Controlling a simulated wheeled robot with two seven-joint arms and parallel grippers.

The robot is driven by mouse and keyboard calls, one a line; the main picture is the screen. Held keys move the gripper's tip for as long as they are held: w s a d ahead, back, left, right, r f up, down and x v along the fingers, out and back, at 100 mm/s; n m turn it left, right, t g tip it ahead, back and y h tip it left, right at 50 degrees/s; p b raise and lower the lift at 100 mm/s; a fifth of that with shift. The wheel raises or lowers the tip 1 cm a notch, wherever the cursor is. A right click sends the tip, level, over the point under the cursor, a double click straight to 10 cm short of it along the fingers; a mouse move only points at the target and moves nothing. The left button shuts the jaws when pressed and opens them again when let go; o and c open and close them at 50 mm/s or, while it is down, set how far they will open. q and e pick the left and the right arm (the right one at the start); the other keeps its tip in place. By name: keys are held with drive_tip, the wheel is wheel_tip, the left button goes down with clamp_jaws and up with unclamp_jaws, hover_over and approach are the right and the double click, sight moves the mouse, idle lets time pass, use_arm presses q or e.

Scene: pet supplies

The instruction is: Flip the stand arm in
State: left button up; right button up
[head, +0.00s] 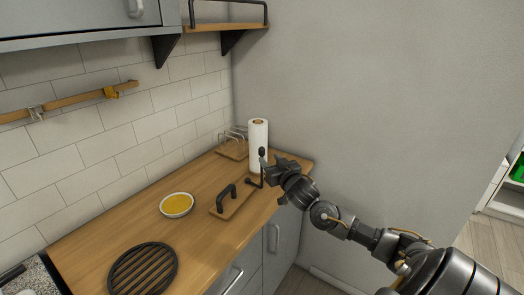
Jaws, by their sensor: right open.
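A low stand with a wooden base (240,203) lies on the counter near its right end. A black bent arm (227,194) rises from the base's left part. Another thin black bent piece (254,183) shows at its right, close to my gripper; I cannot tell how it joins the base. My right gripper (266,163) is open at the stand's far right side, in front of the paper roll. It partly hides what is behind it, and I cannot tell whether it touches the black piece. My left gripper is out of view.
A white paper roll (258,137) stands upright behind my right gripper. A wooden rack (232,150) with wire loops is at the back corner. A bowl of yellow content (176,205) and a round black grate (143,269) lie left on the wooden counter (100,238). A grey wall (370,100) rises at right.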

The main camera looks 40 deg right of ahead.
sight(263, 153)
drive_tip(key=p+x, duration=0.1)
drive_tip(key=x, duration=0.6)
drive_tip(key=shift+w+p, duration=0.15)
drive_tip(key=shift+p, duration=0.15)
drive_tip(key=shift+c, duration=0.2)
clamp_jaws()
